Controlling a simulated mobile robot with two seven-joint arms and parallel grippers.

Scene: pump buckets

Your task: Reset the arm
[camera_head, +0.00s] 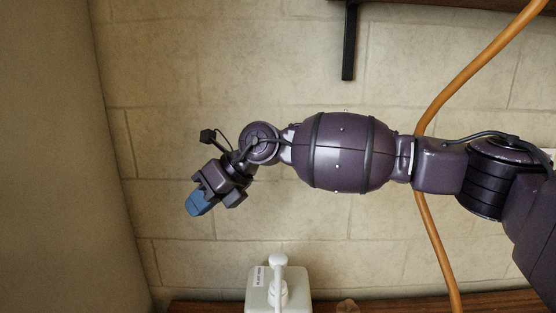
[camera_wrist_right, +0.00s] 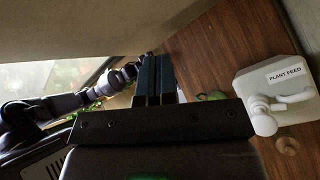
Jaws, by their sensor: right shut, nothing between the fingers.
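My right arm comes in from the right in the head view and reaches across in front of the wall. Its gripper (camera_head: 198,205), with blue fingertips, points down and left. The right gripper also shows in the right wrist view (camera_wrist_right: 153,75), where its two dark fingers lie side by side, shut with nothing between them. Another purple arm (camera_wrist_right: 65,105), which looks like my left arm, shows at the left of the right wrist view. Its far end is small and partly hidden behind the fingers, so its gripper's state is unclear.
A white pump bucket (camera_head: 262,292) labelled PLANT FEED stands on a wooden surface (camera_head: 480,302) below my right arm, apart from the gripper. It also shows in the right wrist view (camera_wrist_right: 278,82). An orange hose (camera_head: 478,72) runs down behind the arm. A dark bracket (camera_head: 349,45) hangs above.

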